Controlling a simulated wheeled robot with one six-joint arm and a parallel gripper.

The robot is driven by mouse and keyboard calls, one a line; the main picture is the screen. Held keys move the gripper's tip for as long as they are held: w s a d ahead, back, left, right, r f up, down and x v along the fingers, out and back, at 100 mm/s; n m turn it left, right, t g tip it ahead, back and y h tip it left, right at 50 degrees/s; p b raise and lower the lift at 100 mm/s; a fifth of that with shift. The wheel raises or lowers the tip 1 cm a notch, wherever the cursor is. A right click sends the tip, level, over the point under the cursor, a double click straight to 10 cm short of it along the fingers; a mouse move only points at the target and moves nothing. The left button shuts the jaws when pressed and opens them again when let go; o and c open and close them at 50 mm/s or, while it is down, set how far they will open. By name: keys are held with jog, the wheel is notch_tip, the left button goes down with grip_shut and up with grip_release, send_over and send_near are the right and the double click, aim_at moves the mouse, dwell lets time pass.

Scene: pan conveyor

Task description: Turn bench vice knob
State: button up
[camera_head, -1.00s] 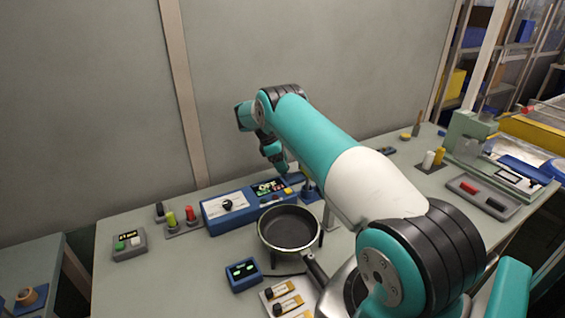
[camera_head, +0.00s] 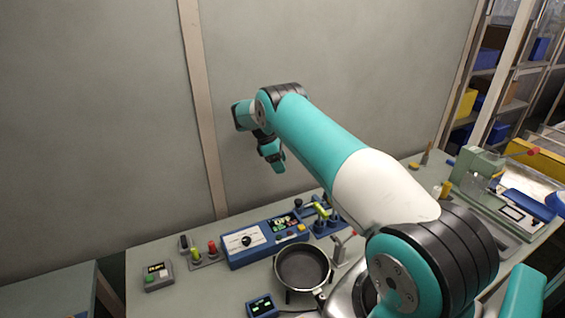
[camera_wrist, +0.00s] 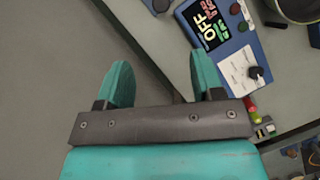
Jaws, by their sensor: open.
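A small blue fixture (camera_head: 327,222) with a yellow-green bar and dark knobs stands behind the pan, at the right end of a blue control box; it may be the bench vice, but it is too small to tell. My gripper (camera_head: 275,160) is high in front of the wall, above and left of that fixture and apart from it. In the wrist view my gripper (camera_wrist: 162,80) has its two teal fingers spread, with nothing between them. The bench edge and grey floor lie below them.
The blue control box (camera_head: 265,243) has an OFF display and a black dial (camera_wrist: 257,73). A black pan (camera_head: 303,266) stands in front. A small button box (camera_head: 158,275) is at left, beside red and green posts (camera_head: 204,252). A green machine (camera_head: 476,170) stands at right.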

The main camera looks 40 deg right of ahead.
jog(key=shift+w+a, duration=0.1)
jog(key=shift+a, duration=0.05)
jog(key=n+t+y+b, duration=0.3)
jog(key=n+b, duration=0.6)
jog(key=b, duration=0.4)
send_over(299, 200)
notch_tip(299, 200, down, 16)
jog(key=p, duration=0.5)
jog(key=shift+a+f, duration=0.1)
jog(key=shift+a, duration=0.05)
jog(key=c, duration=0.9)
